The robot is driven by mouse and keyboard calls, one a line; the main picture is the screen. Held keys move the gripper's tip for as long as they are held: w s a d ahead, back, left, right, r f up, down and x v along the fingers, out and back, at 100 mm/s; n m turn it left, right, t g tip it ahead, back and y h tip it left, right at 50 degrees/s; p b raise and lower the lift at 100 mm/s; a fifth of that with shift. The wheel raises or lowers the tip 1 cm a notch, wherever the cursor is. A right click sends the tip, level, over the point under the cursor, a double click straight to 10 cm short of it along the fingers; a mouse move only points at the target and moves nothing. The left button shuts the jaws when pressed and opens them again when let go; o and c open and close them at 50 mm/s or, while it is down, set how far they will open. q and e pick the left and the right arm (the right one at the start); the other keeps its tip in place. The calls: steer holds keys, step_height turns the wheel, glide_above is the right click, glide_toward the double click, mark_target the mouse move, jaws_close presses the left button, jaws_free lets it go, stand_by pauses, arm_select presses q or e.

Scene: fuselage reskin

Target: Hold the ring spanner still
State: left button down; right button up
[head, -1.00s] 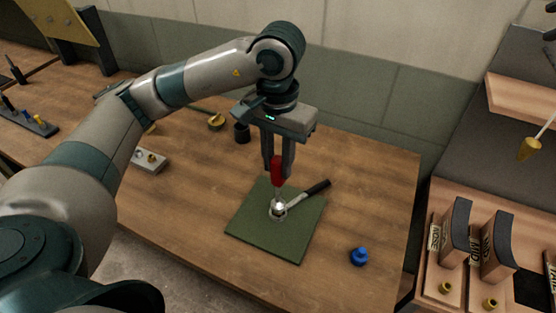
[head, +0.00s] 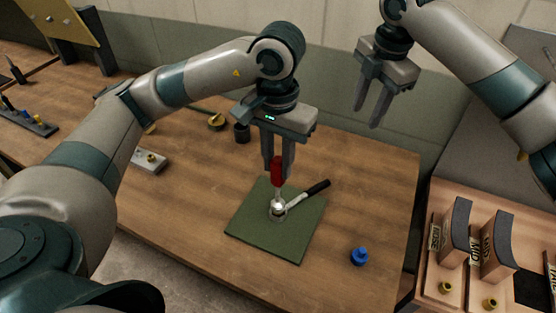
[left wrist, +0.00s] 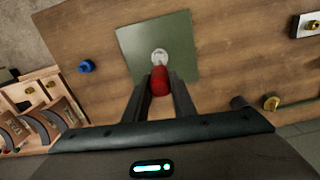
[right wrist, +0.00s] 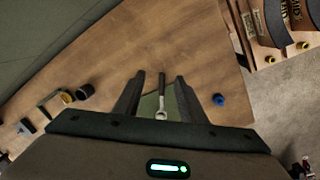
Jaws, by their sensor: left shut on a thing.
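The ring spanner (head: 311,190), with a black handle and a bright metal end, lies on the green mat (head: 300,240). Its metal end meets a small round pale fitting near the mat's middle. My left gripper (head: 277,181) is shut on a red-handled tool (head: 277,172), held upright with its lower end at that fitting. The red handle also shows in the left wrist view (left wrist: 160,82) and hides part of what lies beneath. My right gripper (head: 367,117) is open and empty, high above the table's back right. The spanner (right wrist: 162,88) appears between its fingers in the right wrist view, well below them.
A blue knob-like part (head: 359,257) stands on the table right of the mat. A dark cup (head: 242,133) and a brass part (head: 216,122) stand behind left. A grey block (head: 149,161) lies left. A wooden rack (head: 425,275) with curved pieces stands right. Table right of the mat is mostly clear.

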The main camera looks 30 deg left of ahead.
steer(key=n+g+h, duration=0.1)
steer(key=n, duration=0.1)
glide_above(318, 186)
step_height(318, 186, down, 5)
steer(key=shift+f, duration=0.1)
steer(key=shift+f, duration=0.15)
steer(key=shift+f, duration=7.85)
steer(key=shift+c, duration=0.4)
jaws_close()
